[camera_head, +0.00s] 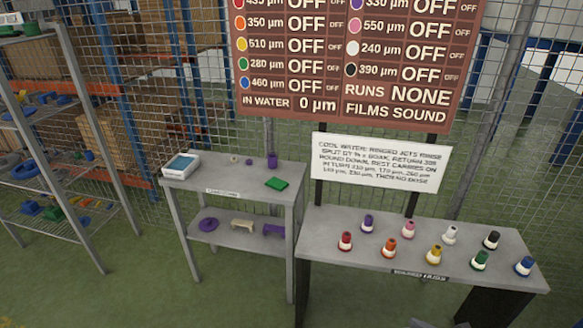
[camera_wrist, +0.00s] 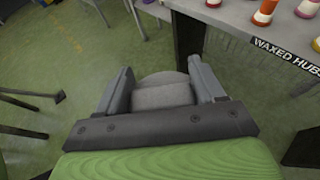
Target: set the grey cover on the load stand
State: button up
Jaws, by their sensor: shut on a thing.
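My gripper (camera_wrist: 163,78) shows in the wrist view with its two grey fingers on either side of a grey, rounded piece, which I take to be the grey cover (camera_wrist: 163,97). The gripper is shut on it and holds it above the green floor, near a dark table leg. The fingers and palm hide part of the piece. In the head view only a small grey shape shows at the bottom edge, too cut off to name. I cannot pick out the load stand for certain in either view.
A grey table (camera_head: 325,225) labelled for waxed hubs holds several coloured cones. Left of it, a two-level bench (camera_head: 225,180) carries a white-and-blue device (camera_head: 181,165), a green block (camera_head: 277,183) and purple pieces. Shelving (camera_head: 75,130) stands far left. Open floor lies in front.

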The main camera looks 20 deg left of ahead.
aim_at(239, 182)
jog(key=i+j+u, duration=0.1)
jog(key=j, duration=0.35)
jog(key=i+j+u, duration=0.1)
jog(key=j, duration=0.4)
jog(key=i+j+u, duration=0.1)
jog(key=j, duration=0.35)
jog(key=i+j+u, duration=0.1)
jog(key=i+j, duration=0.2)
jog(key=i+j+u, duration=0.1)
jog(key=j, duration=0.45)
jog(key=i+j+u, duration=0.1)
jog(key=i+j, duration=0.2)
jog(key=i+j+u, duration=0.1)
jog(key=j, duration=0.35)
jog(key=i+j, duration=0.2)
jog(key=i, duration=0.25)
jog(key=i+j, duration=0.2)
jog(key=i, duration=0.25)
